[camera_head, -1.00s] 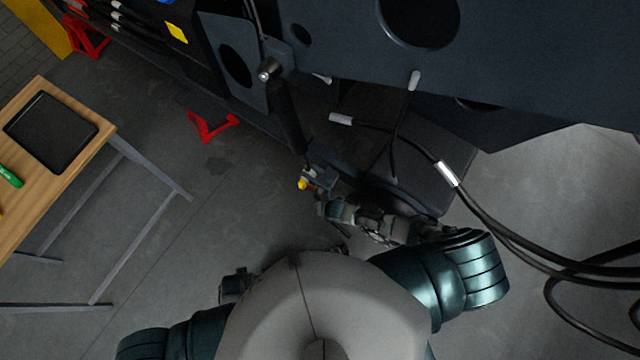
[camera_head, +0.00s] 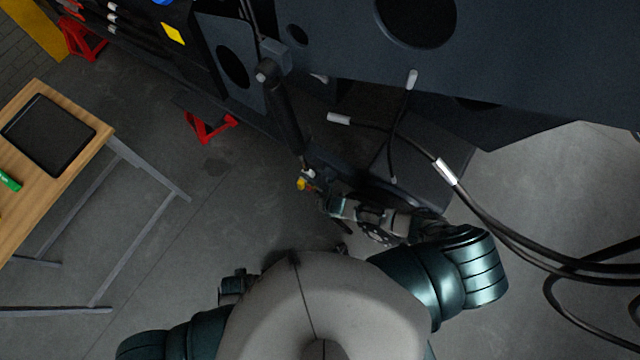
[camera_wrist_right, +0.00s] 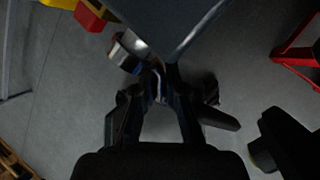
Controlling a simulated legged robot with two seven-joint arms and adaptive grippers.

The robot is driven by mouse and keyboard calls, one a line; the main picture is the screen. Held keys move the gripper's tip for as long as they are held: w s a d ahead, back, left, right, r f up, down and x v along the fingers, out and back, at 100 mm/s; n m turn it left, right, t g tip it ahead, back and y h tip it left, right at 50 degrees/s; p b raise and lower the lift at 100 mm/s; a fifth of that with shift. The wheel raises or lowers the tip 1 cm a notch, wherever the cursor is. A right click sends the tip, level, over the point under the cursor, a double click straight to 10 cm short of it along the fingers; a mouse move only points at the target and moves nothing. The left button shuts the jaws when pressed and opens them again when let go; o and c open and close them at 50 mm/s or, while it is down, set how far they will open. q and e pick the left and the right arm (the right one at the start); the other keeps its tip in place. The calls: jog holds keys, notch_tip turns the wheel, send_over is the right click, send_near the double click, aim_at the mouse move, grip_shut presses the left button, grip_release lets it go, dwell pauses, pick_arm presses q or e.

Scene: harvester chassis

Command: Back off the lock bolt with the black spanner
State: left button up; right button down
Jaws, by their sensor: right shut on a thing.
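My right gripper (camera_wrist_right: 158,98) has its two fingers drawn together on a thin, dark piece that fits the black spanner; most of it is hidden between the fingers. In the head view my right gripper (camera_head: 322,194) is low beside the chassis, at the bottom end of a dark cylinder. A short silver round part (camera_wrist_right: 128,52) sits just beyond the fingertips, beside a dark grey plate edge. I cannot make out which part is the lock bolt, or whether the spanner touches it. Only part of my left arm shows; its gripper is out of sight.
The dark chassis (camera_head: 520,75) fills the top right. Black hoses (camera_head: 500,230) hang at the right. Red stands (camera_head: 208,127) stand on the floor. A wooden table (camera_head: 70,180) with a black tray (camera_head: 50,165) is at the left. A small yellow part (camera_head: 301,184) is near my right gripper.

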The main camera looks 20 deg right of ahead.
jog(key=shift+w+d, duration=0.15)
jog(key=shift+r+g+h+p, duration=0.3)
jog(key=shift+r+p, duration=0.05)
jog(key=shift+p, duration=0.15)
jog(key=shift+d+r+g+h, duration=0.1)
jog(key=shift+r+g+h, duration=0.1)
jog(key=shift+g+h, duration=0.15)
jog(key=shift+d+r+g+h+p, duration=0.1)
jog(key=shift+g+h+p, duration=0.25)
jog(key=shift+g, duration=0.2)
jog(key=shift+d+g, duration=0.1)
jog(key=shift+g, duration=0.2)
jog(key=shift+s+h, duration=0.25)
jog(key=shift+h, duration=0.05)
jog(key=shift+d, duration=0.1)
